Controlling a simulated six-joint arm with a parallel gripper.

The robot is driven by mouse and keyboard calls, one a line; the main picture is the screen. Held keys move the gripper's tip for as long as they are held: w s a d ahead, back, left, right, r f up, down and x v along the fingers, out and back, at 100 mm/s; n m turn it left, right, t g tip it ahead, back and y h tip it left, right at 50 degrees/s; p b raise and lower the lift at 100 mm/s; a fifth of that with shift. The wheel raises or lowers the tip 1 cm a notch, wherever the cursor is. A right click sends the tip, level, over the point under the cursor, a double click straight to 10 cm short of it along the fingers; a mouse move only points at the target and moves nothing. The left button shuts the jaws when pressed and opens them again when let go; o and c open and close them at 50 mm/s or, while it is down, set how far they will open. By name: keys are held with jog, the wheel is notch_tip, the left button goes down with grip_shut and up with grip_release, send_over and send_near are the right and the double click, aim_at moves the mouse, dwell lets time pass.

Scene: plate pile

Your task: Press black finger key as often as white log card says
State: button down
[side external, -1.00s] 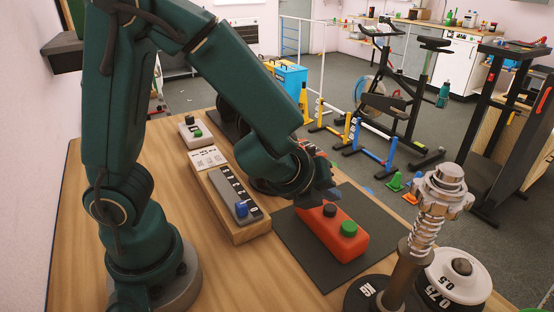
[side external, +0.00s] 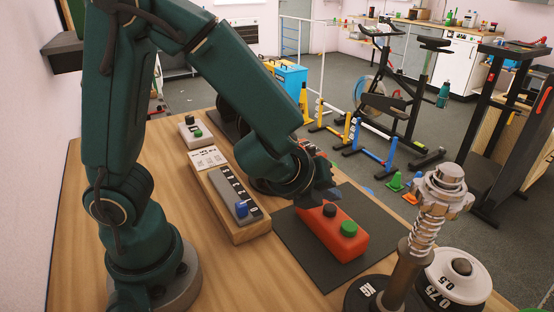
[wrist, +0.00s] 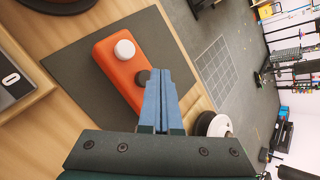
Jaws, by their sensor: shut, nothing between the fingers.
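A red-orange key box lies on a dark mat (side external: 300,255). In the side view it bears a black key (side external: 330,210) and a green key (side external: 349,228). In the wrist view, the box (wrist: 112,68) shows a white key (wrist: 125,48) and the dark key (wrist: 143,77); the green one is hidden there. My gripper (wrist: 157,72) is shut and empty, its blue fingertips beside the dark key in view; I cannot tell whether they touch it. The white card (side external: 207,158) lies beyond the numbered slider block; its small marks are unreadable.
The slider block (side external: 232,215) with a blue knob (side external: 241,208) stands left of the mat. A pale box with a green button (side external: 197,133) is behind it. Weight plates (side external: 455,275) and a spring-collared bar (side external: 425,225) stand at the right front.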

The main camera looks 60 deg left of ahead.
aim_at(327, 211)
jog(key=shift+f, duration=0.45)
jog(key=shift+f, duration=0.65)
dwell(0.8)
jog(key=shift+r, duration=1.05)
jog(key=shift+r, duration=0.15)
jog(key=shift+r, duration=2.4)
